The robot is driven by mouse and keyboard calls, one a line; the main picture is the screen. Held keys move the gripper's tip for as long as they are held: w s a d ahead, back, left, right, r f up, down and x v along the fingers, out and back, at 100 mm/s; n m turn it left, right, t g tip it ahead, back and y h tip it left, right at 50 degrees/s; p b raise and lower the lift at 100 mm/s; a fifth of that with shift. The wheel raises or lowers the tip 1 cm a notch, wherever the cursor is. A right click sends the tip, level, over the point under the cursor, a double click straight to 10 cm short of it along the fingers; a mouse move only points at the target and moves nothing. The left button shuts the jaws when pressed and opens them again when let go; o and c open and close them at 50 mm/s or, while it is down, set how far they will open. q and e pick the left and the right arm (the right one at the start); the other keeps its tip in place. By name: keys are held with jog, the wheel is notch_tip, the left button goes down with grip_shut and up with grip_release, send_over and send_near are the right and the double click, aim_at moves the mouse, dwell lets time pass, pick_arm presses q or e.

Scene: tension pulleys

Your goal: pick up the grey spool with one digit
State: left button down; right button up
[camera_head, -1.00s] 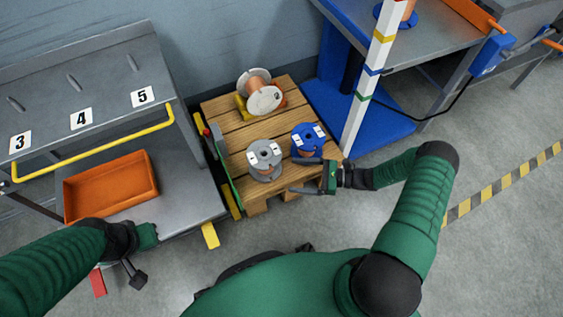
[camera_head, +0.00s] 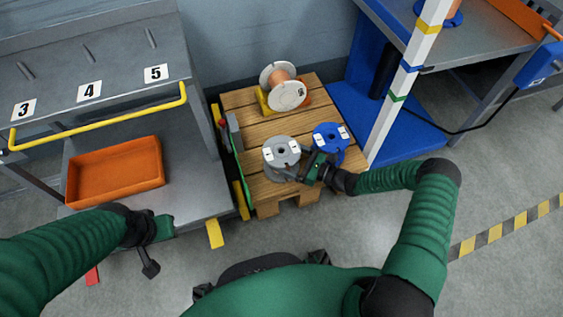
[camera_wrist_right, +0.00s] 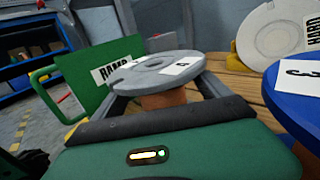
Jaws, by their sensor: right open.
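The grey spool (camera_head: 271,158) stands upright on the wooden pallet, with white labels on its top flange. The wrist view shows the grey spool (camera_wrist_right: 150,68) close ahead, one small label mostly unreadable, its copper winding below the flange. My right gripper (camera_head: 297,173) is open beside the spool's lower right side. In the wrist view its two fingers (camera_wrist_right: 163,95) reach under the flange, one on each side of the winding; contact is unclear. My left gripper (camera_head: 163,228) is by the grey bench's front edge, its jaws not clear.
A blue spool (camera_head: 327,136) stands close right of the grey one, with a 3 label in the wrist view. A white-flanged copper spool (camera_head: 288,96) lies behind on the pallet (camera_head: 245,128). A striped post (camera_head: 408,72) stands right. An orange tray (camera_head: 115,172) sits left.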

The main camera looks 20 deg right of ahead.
jog(key=shift+w+a, duration=0.45)
jog(key=shift+a, duration=0.15)
grip_shut()
